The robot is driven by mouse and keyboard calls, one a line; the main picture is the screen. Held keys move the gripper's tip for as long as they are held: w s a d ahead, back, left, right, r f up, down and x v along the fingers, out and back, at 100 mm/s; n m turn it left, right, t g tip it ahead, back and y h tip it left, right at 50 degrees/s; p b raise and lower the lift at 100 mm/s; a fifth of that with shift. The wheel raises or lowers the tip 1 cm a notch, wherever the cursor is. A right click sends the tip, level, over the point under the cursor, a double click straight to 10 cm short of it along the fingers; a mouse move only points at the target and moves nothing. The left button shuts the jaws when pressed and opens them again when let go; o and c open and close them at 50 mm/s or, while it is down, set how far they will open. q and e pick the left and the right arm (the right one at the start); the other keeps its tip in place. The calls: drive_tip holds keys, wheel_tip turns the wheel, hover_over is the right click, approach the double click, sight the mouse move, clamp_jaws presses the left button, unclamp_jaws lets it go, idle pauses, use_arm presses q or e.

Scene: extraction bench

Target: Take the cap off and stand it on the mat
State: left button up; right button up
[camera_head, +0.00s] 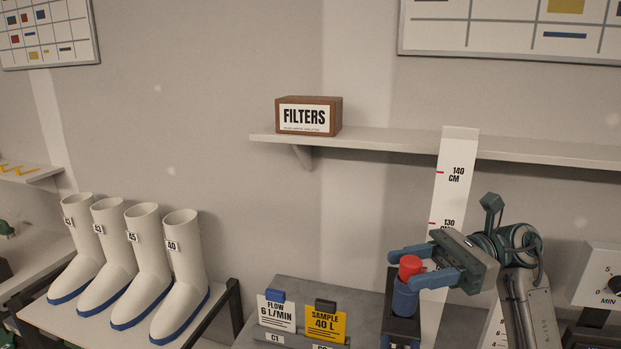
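The red cap (411,264) sits directly above a dark blue cylinder (405,298) at the lower right. I see no gap between cap and cylinder. My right gripper (401,269) reaches in from the right, with one blue finger behind the cap and one in front of it. The near finger hides part of the cap's lower side, so I cannot tell whether the fingers press on it. The cylinder stands upright at a dark stand (399,326). My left gripper is out of view. I cannot make out the mat.
A yellow "SAMPLE 40 L" card (325,322) and a white "FLOW 6 L/MIN" card (277,312) stand left of the cylinder. A white height scale (455,180) rises behind my gripper. A wall shelf (400,143) holds a FILTERS box (309,116). White boots (145,260) stand at left.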

sight(418, 259)
clamp_jaws()
drive_tip(key=shift+r, duration=0.2)
drive_tip(key=shift+r+p, duration=0.55)
drive_tip(key=shift+r, duration=1.7)
